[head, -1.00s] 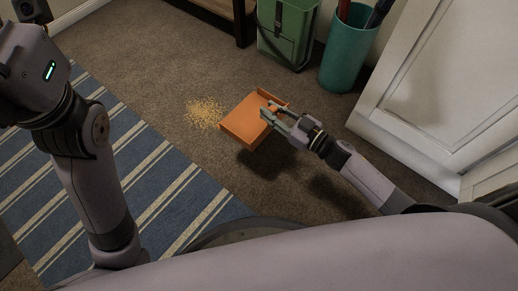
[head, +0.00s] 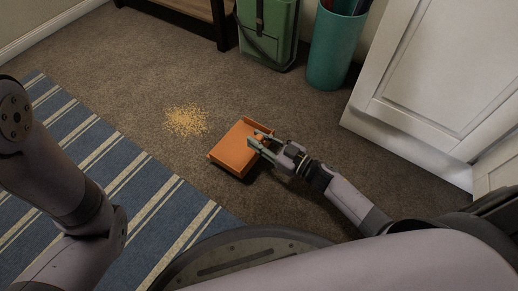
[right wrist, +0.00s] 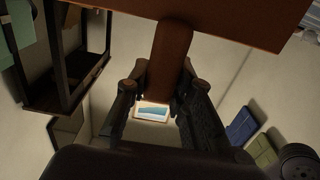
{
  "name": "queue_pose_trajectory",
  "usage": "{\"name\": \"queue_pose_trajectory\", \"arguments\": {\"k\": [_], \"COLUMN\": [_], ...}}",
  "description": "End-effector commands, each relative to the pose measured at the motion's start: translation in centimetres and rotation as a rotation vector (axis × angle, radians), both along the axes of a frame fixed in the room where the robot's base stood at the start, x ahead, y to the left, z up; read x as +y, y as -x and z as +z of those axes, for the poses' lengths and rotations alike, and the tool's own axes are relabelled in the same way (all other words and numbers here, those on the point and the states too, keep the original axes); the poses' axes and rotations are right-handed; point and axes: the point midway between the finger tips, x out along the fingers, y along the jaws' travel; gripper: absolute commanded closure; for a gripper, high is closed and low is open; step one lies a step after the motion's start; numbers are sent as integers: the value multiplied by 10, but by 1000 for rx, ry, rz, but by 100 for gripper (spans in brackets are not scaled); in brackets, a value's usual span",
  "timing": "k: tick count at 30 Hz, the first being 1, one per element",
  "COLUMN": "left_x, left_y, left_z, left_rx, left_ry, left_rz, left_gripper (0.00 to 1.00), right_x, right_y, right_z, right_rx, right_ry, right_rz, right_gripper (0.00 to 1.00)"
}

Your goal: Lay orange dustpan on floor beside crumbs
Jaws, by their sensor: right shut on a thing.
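The orange dustpan (head: 236,148) is low over the brown carpet, its open edge facing left. Its shadow lies close beneath it; I cannot tell whether it touches the floor. The yellow crumbs (head: 187,121) lie in a loose patch just up and left of the pan, with a small gap between. My right gripper (head: 259,143) is shut on the dustpan's handle. In the right wrist view the handle (right wrist: 170,62) runs between the fingers and the pan (right wrist: 230,18) spans the top. My left arm shows at the left, but its gripper is out of view.
A blue and cream striped rug (head: 105,165) lies at the left. A white door (head: 425,60) is at the right. Carpet around the crumbs is clear.

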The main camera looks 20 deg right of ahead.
Motion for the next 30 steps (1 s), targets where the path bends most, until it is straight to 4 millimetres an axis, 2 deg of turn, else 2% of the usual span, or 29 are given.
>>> {"name": "queue_pose_trajectory", "arguments": {"k": [1, 6, 17, 18, 26, 30], "left_x": [0, 0, 0, 0, 0, 0], "left_y": [0, 0, 0, 0, 0, 0], "left_z": [-10, -30, -30, -30, -30, -30], "left_rx": [0, -1, 0, 0, 1, 1], "left_ry": [0, 0, 0, 0, -1, 0], "left_rz": [0, 0, -1, -1, -1, 0], "left_gripper": [60, 60, 60, 60, 60, 60], "right_x": [0, 0, 0, 0, 0, 0], "right_y": [0, 0, 0, 0, 0, 0], "right_z": [-12, -36, -37, -38, -37, -37], "right_rx": [1, 0, 1, 1, 1, 1], "right_ry": [-2, -1, -1, 0, 0, 0], "right_rz": [0, -1, 0, 0, 0, 0], "right_gripper": [100, 100, 100, 77, 60, 58]}}
